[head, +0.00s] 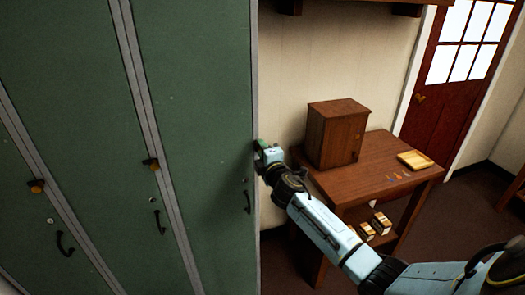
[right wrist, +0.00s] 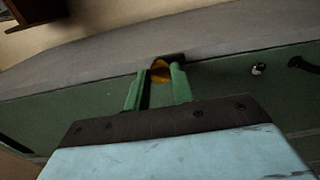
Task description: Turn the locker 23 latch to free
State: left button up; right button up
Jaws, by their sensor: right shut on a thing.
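The green locker (head: 205,90) nearest the wall has its latch at its right edge, hidden behind my right gripper in the head view. My right gripper (head: 262,146) is at that edge. In the right wrist view its two green fingers (right wrist: 157,82) are shut on the latch (right wrist: 160,68), an orange knob with a dark mount at the door's grey edge. The fingers sit one on each side of the knob. I cannot read any locker number. My left gripper is not in view.
Two other lockers show orange latches, one in the middle (head: 151,163) and one at left (head: 36,186). Each door has a dark handle, such as the right one (head: 247,202). A wooden table (head: 385,183) with a small cabinet (head: 336,133) and yellow tray (head: 415,160) stands right.

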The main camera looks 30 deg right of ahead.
jog(key=o, duration=1)
jog(key=v, duration=1.3)
jog(key=shift+s+b, duration=0.2)
jog(key=shift+b, duration=0.2)
